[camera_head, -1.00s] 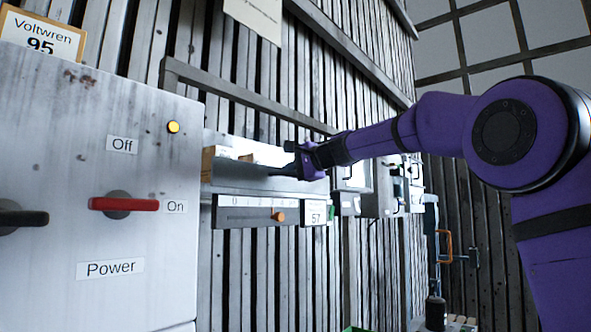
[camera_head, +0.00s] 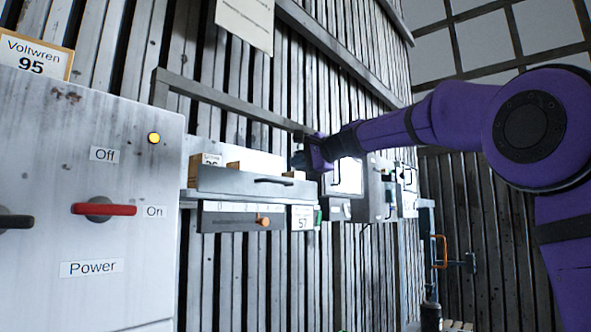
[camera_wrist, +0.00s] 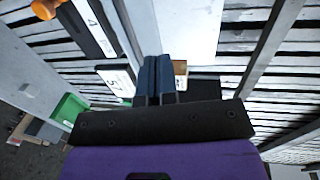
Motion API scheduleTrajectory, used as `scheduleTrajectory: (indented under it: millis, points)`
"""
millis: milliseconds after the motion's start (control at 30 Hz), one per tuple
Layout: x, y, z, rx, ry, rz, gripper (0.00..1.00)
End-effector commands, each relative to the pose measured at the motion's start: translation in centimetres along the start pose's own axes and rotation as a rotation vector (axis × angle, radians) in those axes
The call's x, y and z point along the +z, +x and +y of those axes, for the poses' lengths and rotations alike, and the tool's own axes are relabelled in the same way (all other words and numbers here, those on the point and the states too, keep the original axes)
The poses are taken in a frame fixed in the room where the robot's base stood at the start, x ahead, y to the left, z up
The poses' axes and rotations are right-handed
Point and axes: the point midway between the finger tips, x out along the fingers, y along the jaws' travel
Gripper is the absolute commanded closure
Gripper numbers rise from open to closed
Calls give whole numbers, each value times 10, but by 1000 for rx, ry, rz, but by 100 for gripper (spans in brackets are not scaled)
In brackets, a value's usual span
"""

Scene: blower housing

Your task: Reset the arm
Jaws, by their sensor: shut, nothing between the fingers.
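My purple arm reaches in from the right in the head view. My gripper (camera_head: 303,160) is near the right end of the grey drawer (camera_head: 240,183) on the slatted wall, with nothing held. In the wrist view my gripper (camera_wrist: 159,62) shows its two dark blue fingers side by side and shut. Whether the fingers touch the drawer or are apart from it cannot be told.
A grey power box (camera_head: 60,150) with a red handle (camera_head: 105,210) and a lit yellow lamp (camera_head: 154,138) stands at left. A slider panel (camera_head: 228,220) with an orange knob (camera_head: 263,221) is below the drawer. More boxes (camera_head: 370,190) line the wall at right.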

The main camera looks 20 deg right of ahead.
Motion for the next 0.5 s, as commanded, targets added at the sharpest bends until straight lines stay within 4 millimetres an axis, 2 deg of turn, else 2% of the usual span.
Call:
scheduleTrajectory:
  millis: [333,433,500]
  points:
    - [4,-6,-2,6,-7,-1,100]
    - [15,-14,9,44,-49,1,100]
    - [28,-25,25,96,-103,3,100]
